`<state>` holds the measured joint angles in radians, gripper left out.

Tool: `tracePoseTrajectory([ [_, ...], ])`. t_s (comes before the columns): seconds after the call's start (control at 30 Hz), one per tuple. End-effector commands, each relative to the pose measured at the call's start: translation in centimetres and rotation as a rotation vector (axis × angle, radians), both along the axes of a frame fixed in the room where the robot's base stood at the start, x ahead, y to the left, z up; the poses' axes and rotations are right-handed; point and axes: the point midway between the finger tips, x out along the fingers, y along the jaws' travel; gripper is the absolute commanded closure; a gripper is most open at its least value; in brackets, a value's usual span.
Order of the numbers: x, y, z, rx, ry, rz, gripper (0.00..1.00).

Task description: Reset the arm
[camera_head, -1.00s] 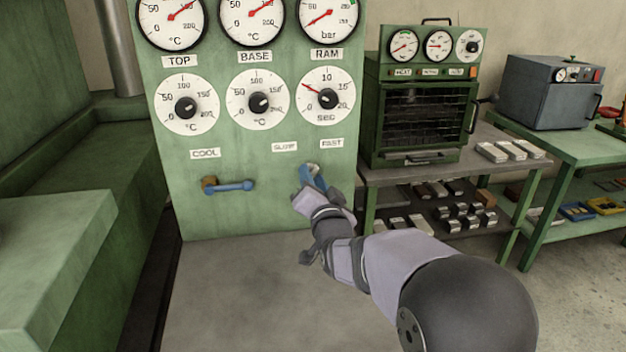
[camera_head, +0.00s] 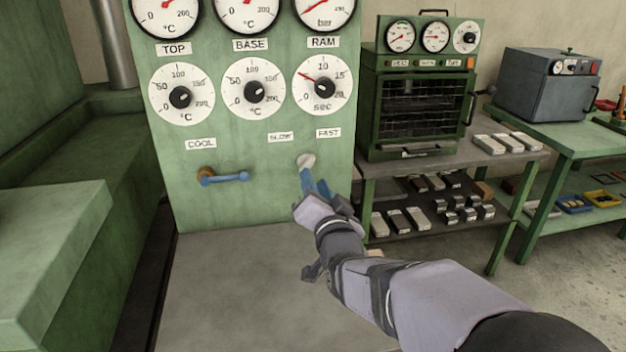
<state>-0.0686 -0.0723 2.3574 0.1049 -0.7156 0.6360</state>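My gripper (camera_head: 318,192) is at the green press panel (camera_head: 240,205), beside the right lever (camera_head: 306,163) under the SLOW and FAST labels. This lever has a silver pivot, and blue parts slant down from it to my gripper. I cannot tell which blue parts are lever and which are fingers, or whether the gripper holds the lever. My forearm reaches in from the lower right. The left lever (camera_head: 225,178), blue with a brass pivot, lies nearly level under the COOL label.
Three gauges and three knob dials fill the panel's upper part. A grey surface (camera_head: 225,285) below is bare. To the right, a green oven (camera_head: 415,110) stands on a bench with metal blocks (camera_head: 507,142). A grey box oven (camera_head: 545,90) is farther right.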

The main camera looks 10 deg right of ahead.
Motion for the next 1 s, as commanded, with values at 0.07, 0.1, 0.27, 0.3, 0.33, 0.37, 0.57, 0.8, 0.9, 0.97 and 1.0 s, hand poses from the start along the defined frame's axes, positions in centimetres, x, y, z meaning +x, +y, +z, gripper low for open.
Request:
tracePoseTrajectory([
  [0.07,-0.5,0.0,0.0,0.0,-0.001,0.0,0.72],
  [0.1,-0.6,0.0,0.0,0.0,0.0,0.0,0.72],
  [0.27,-0.8,0.0,0.0,0.0,0.0,0.0,0.72],
  [0.3,-0.8,0.0,0.0,0.0,0.0,0.0,0.72],
  [0.33,-0.8,0.0,0.0,0.0,0.0,0.0,0.72],
  [0.37,-0.8,0.0,0.0,0.0,0.0,0.0,0.72],
  [0.57,-0.8,0.0,0.0,-0.005,0.009,0.001,0.72],
  [0.8,-1.9,0.0,-2.5,-0.101,0.216,0.025,0.72],
  [0.9,-3.6,0.0,-4.7,-0.179,0.39,0.056,0.72],
  [0.97,-5.3,-0.1,-6.2,-0.233,0.512,0.086,0.72],
  [1.0,-6.6,-0.2,-7.2,-0.271,0.596,0.11,0.72],
])
